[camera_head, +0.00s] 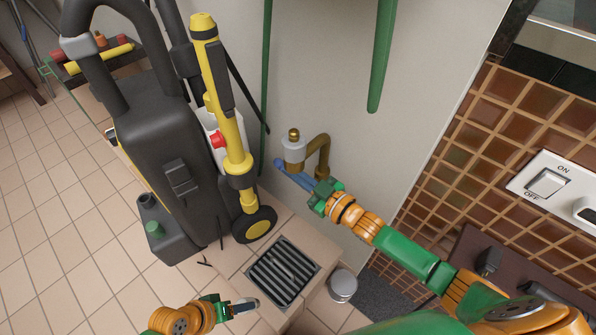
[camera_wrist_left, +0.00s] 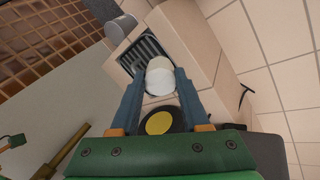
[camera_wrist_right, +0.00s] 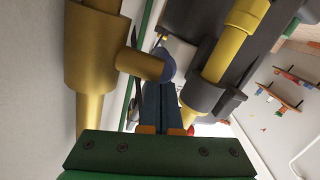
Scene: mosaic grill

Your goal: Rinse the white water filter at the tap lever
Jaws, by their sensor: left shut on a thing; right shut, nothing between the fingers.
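The white water filter (camera_wrist_left: 160,75) is between the fingers of my left gripper (camera_wrist_left: 158,88), which is shut on it. In the head view, my left gripper (camera_head: 243,307) holds the filter low beside the floor grate (camera_head: 250,284). The tap (camera_head: 320,150) is brass with a pale collar and a brass knob on top, on the wall. My right gripper (camera_head: 283,166) is shut and empty, its blue fingers just below the pale collar. In the right wrist view, the brass tap (camera_wrist_right: 92,75) is close on the left of the fingers. I cannot clearly make out the lever.
A black and yellow cleaning machine (camera_head: 160,130) stands left of the tap. A small grey bucket (camera_head: 343,287) stands right of the grate. A switch panel (camera_head: 556,186) is on the tiled wall at right. Green hose parts (camera_head: 382,60) hang on the wall. Tiled floor at left is clear.

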